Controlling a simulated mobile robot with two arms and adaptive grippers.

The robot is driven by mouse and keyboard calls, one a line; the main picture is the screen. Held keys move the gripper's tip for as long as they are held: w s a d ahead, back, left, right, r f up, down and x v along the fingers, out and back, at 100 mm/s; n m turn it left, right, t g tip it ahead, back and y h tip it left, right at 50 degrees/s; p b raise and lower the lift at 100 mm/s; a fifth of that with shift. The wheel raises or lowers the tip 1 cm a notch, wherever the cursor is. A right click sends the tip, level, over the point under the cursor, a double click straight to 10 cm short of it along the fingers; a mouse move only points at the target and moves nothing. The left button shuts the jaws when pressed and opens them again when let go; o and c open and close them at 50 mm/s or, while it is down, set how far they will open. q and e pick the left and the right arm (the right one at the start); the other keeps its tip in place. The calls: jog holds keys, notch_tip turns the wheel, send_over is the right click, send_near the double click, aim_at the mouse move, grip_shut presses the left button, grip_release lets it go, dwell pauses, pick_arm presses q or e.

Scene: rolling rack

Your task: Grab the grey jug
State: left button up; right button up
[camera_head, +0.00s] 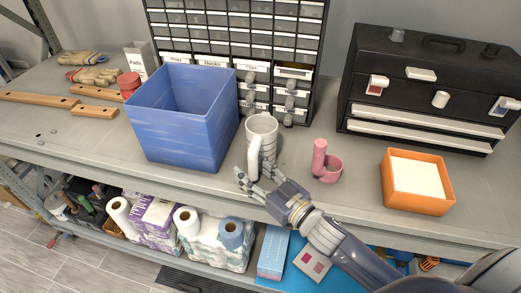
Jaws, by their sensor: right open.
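The grey jug (264,128) stands upright on the grey shelf top, right of the blue bin. Its pale handle (254,155) faces the front. My right gripper (253,180) reaches in from the lower right, with its fingers spread and open at the lower end of the handle. I cannot tell whether a finger touches the handle. Nothing shows held between the fingers. My left gripper is not in view.
The blue bin (180,120) stands close left of the jug. A drawer cabinet (240,50) and black toolbox (420,90) stand behind. The shelf's front edge is close.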

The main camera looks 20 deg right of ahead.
jog(key=shift+s, duration=0.1)
grip_shut()
jog(key=shift+r, duration=0.1)
